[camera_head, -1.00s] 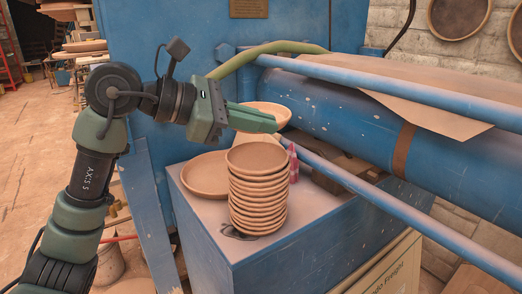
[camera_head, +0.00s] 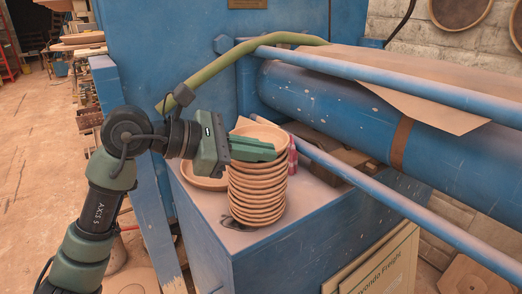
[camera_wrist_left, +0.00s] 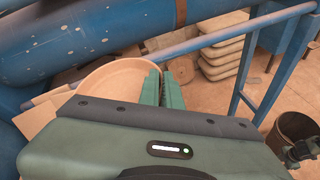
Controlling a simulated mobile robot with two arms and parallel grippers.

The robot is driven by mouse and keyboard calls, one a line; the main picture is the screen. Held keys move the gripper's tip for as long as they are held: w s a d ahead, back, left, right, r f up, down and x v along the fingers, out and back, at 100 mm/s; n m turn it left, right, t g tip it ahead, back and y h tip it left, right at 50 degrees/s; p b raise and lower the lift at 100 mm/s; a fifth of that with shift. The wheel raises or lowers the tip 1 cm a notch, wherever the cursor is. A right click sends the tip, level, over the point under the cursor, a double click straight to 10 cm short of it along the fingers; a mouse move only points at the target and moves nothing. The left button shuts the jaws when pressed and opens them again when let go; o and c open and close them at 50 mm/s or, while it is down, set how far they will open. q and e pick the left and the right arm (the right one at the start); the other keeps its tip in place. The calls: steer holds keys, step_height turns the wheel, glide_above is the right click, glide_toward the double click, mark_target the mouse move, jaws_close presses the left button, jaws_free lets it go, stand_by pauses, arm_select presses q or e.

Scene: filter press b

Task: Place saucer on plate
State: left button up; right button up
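A round tan saucer (camera_head: 267,130) is at the fingers of my left gripper (camera_head: 273,153), just above the tall stack of tan dishes (camera_head: 258,194). The fingers hide part of the saucer and the stack's top, so I cannot tell whether they touch. In the left wrist view, the saucer (camera_wrist_left: 110,84) spreads left of the two green fingers (camera_wrist_left: 161,80), its edge at them; they are close together. A wider tan plate (camera_head: 202,183) lies left of the stack, partly hidden by the gripper.
The dishes stand on a blue box-like stand (camera_head: 290,235). A pinkish-red object (camera_head: 292,154) is right behind the stack. A blue rail (camera_head: 360,180) slants across the right, below a thick blue cylinder (camera_head: 330,105). Floor is open at left.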

arm_select(q)
steer(key=o, duration=0.4)
steer(key=shift+c, duration=0.2)
